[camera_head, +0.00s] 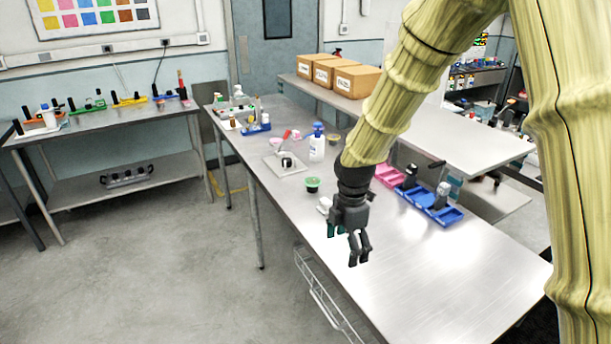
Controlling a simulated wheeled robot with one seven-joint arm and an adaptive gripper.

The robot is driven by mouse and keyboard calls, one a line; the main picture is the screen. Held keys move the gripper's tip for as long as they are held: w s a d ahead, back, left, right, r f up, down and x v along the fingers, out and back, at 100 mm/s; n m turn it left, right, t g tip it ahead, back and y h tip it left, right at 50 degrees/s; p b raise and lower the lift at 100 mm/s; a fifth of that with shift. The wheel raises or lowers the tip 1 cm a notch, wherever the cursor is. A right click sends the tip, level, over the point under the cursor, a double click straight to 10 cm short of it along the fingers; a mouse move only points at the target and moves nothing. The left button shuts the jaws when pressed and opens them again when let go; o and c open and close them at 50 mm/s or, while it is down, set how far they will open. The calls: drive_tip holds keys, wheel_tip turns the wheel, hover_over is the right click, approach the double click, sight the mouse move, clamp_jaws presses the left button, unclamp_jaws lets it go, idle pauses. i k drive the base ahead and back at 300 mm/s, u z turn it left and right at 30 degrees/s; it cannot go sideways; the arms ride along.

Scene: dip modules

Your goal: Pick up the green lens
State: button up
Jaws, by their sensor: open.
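A small round thing with a bright green top and a dark lower part (312,184) stands on the metal table, left of my gripper and farther back. A dark green piece (331,229) shows at the left side of my gripper, partly hidden by it. I cannot tell which of these is the green lens. My gripper (359,261) points down over the table, with its fingers apart and nothing between them. It is nearer the front than the green-topped thing and apart from it.
The long metal table (440,285) is bare at its near right. A white bottle (317,146), a white plate (284,163) and a blue tray (256,129) stand farther back. Pink (388,175) and blue (429,206) module trays lie right of my arm. Cardboard boxes (357,81) stand behind.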

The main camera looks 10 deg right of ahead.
sight(313, 181)
drive_tip(key=z, duration=0.05)
drive_tip(key=i, duration=1.6)
